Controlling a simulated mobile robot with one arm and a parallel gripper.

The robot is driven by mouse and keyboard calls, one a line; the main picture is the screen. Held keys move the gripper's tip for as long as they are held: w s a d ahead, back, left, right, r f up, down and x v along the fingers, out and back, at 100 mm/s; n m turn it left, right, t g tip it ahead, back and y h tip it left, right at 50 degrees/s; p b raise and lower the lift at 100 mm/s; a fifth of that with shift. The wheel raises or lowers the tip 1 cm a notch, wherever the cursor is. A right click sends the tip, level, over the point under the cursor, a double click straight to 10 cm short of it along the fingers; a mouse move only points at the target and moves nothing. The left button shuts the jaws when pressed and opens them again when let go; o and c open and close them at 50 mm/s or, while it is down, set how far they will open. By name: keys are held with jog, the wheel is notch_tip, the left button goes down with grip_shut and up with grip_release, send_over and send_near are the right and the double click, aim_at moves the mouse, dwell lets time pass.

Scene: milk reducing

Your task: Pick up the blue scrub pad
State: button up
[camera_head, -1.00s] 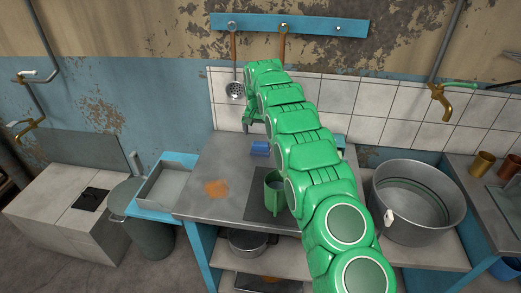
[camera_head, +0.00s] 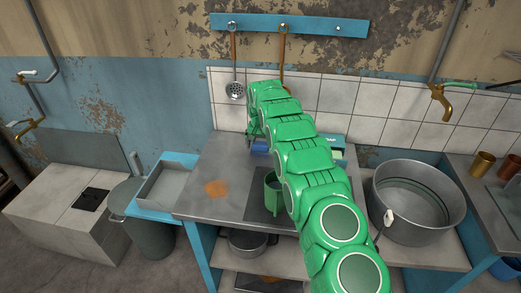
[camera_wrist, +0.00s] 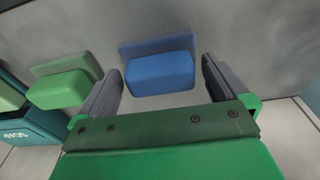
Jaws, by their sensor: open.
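The blue scrub pad (camera_wrist: 160,72) lies on the grey worktop, and in the wrist view it shows between the two fingers, a little beyond their tips. In the head view a small part of the blue pad (camera_head: 260,147) shows just below my gripper (camera_head: 256,132), and the arm hides some of it. In the wrist view my gripper (camera_wrist: 163,82) is open, with one dark finger on each side of the pad and nothing held. I cannot tell whether a finger touches the pad.
A green pad (camera_wrist: 62,88) and a teal box (camera_wrist: 30,122) lie left of the gripper in the wrist view. In the head view a green mug (camera_head: 272,187) stands nearer the front, a large metal pot (camera_head: 447,205) at right. The left worktop around an orange stain (camera_head: 216,188) is clear.

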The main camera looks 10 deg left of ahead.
aim_at(261, 145)
jog(key=c, duration=1)
jog(key=shift+o, duration=0.2)
jog(key=shift+r, duration=0.1)
jog(key=shift+r, duration=1.6)
jog(key=shift+s+d+r, duration=0.25)
jog(key=shift+s+r, duration=0.5)
jog(key=shift+r, duration=0.1)
jog(key=s+d+r, duration=0.4)
jog(key=s+r, duration=0.4)
jog(key=s, duration=0.3)
jog(key=shift+s, duration=0.35)
